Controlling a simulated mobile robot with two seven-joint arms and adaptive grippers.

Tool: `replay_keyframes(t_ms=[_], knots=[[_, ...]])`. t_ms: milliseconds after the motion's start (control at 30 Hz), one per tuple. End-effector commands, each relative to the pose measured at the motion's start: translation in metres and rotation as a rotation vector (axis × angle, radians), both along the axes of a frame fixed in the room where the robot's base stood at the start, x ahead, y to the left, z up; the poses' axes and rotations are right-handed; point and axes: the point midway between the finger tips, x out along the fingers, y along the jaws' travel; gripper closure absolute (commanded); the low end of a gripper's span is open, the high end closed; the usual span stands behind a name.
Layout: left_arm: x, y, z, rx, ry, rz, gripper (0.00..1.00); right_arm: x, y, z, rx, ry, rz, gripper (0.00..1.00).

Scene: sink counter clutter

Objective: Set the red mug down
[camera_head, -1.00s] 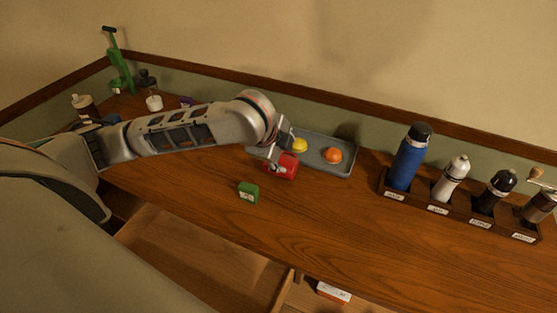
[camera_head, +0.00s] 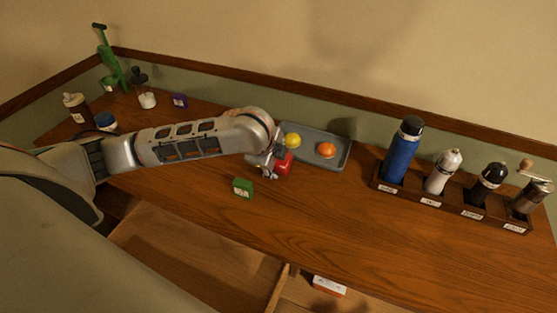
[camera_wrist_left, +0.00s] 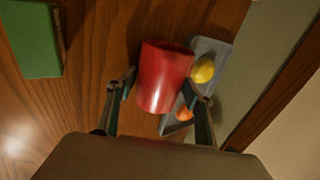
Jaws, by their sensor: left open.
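The red mug (camera_head: 285,164) is at the front left edge of the grey tray (camera_head: 345,157), low over or on the wooden counter; I cannot tell whether its base touches the wood. My left gripper (camera_head: 270,164) is at the mug's left side and hides part of it. In the left wrist view the mug (camera_wrist_left: 164,76) lies between the two spread fingers (camera_wrist_left: 160,90), with a gap at the left finger. The right finger is close to its side; contact is unclear. My right gripper is not in view.
A yellow fruit (camera_head: 292,140) and an orange fruit (camera_head: 326,150) lie in the tray. A green box (camera_head: 243,188) stands left in front of the mug. A rack (camera_head: 450,207) with a blue bottle (camera_head: 402,155) and several dispensers is at right. An open drawer (camera_head: 195,255) is below; the counter's middle is clear.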

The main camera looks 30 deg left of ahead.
Motion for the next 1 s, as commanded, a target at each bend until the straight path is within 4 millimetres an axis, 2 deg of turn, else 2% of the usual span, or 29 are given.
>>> replay_keyframes(t_ms=[100, 133, 233, 300, 567, 733, 867, 1000], knots=[[0.000, 0.000, 0.000, 0.000, 0.000, 0.000, 0.48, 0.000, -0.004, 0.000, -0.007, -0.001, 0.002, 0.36], [0.000, 0.000, 0.000, 0.000, 0.000, 0.000, 0.53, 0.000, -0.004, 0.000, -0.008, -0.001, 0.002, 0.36], [0.000, 0.000, 0.000, 0.000, 0.000, 0.000, 0.80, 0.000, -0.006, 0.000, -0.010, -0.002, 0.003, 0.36], [0.000, 0.000, 0.001, 0.000, -0.002, 0.000, 0.87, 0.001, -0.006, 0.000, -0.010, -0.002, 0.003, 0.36], [0.001, 0.000, 0.002, 0.000, -0.002, 0.000, 0.87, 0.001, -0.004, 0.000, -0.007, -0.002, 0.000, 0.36], [0.001, 0.000, 0.013, 0.000, -0.004, 0.000, 0.87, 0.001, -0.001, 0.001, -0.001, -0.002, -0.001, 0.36], [0.002, 0.000, 0.031, -0.001, -0.007, 0.000, 0.87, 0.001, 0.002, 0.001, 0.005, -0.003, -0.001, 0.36], [0.002, 0.000, 0.063, 0.000, -0.009, -0.002, 0.87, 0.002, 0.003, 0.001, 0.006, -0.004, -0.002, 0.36]])
